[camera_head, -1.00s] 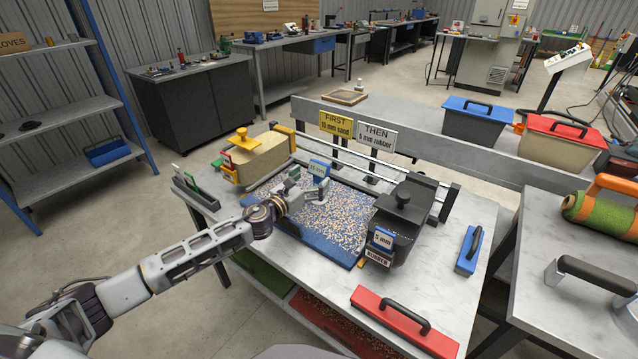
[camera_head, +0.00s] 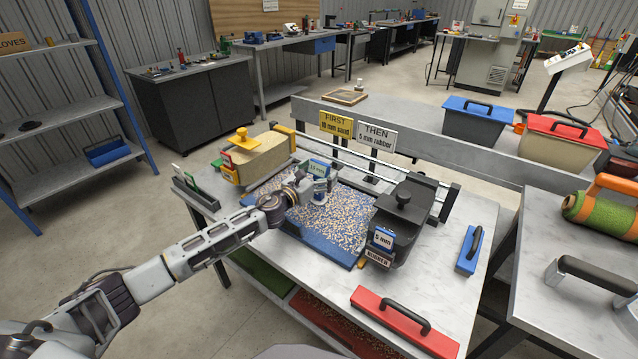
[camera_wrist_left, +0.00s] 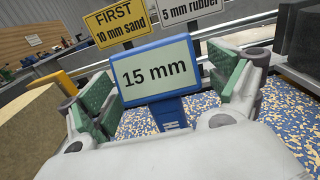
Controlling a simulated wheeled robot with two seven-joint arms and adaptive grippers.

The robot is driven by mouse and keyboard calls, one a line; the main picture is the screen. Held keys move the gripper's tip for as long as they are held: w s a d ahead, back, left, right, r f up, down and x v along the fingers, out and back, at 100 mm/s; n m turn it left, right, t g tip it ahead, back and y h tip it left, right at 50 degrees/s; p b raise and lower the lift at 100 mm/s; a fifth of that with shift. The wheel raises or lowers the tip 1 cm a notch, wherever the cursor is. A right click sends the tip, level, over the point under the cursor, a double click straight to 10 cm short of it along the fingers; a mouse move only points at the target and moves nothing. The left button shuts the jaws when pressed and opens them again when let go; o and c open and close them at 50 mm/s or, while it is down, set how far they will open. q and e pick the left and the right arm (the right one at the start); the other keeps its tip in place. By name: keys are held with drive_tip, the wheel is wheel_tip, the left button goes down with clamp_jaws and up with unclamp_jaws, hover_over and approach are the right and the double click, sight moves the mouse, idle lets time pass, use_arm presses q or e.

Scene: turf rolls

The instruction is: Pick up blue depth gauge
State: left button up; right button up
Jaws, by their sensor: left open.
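The blue depth gauge (camera_head: 317,168) stands upright on the speckled turf sample, with a pale display reading "15 mm". In the left wrist view the gauge (camera_wrist_left: 158,72) sits between the fingers, apart from both green pads. My left gripper (camera_head: 312,184) is open around the gauge, its fingers to either side; it also shows in the left wrist view (camera_wrist_left: 165,95). The gauge's foot is partly hidden behind the gripper. My right gripper is out of view.
A sand hopper (camera_head: 262,158) stands left of the turf and a dark rubber hopper (camera_head: 398,228) to its right. Yellow and white signs (camera_head: 336,124) stand behind, beside a metal rail.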

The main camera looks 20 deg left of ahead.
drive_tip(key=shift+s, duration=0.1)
use_arm(q)
drive_tip(key=c, duration=1.2)
drive_tip(key=shift+r, duration=0.1)
drive_tip(key=shift+c, duration=1.2)
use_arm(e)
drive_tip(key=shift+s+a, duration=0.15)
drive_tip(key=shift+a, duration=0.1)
